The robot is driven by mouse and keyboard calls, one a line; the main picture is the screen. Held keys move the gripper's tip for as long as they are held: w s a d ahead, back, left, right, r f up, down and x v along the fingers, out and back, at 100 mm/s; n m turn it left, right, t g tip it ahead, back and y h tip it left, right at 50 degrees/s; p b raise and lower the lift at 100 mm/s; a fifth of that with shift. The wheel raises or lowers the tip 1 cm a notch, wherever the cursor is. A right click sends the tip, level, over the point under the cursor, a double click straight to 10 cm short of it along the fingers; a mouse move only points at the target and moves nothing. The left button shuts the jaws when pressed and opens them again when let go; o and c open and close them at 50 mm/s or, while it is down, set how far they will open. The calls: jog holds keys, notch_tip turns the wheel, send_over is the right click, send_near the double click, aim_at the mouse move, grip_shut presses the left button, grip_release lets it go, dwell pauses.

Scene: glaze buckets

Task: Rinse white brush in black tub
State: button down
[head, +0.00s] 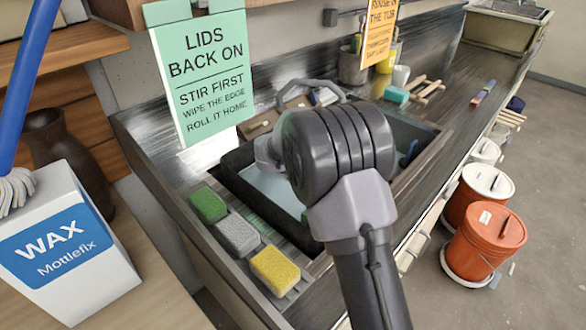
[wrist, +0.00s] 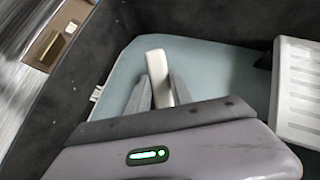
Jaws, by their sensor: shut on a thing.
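The black tub (head: 240,190) sits in the sink counter and holds pale blue-grey water (head: 268,184). In the wrist view its dark wall (wrist: 75,95) runs around the water (wrist: 215,68). My gripper (wrist: 160,86) is shut on the white brush (wrist: 156,62), whose white handle stands up between the two grey fingers. My gripper is over or inside the tub; the brush's lower end is hidden by the gripper, so I cannot tell how deep it is. In the head view my arm covers the gripper and brush.
A white ribbed piece (wrist: 298,85) is at the tub's right in the wrist view. Green (head: 208,205), grey (head: 238,234) and yellow (head: 275,270) sponges line the near-left edge. A green sign (head: 205,75) hangs behind. Orange buckets (head: 485,240) stand on the floor at right.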

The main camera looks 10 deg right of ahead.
jog(key=shift+s+d, duration=0.35)
jog(key=shift+d, duration=0.35)
jog(key=shift+s+d, duration=0.35)
jog(key=shift+d, duration=0.35)
dwell(2.4)
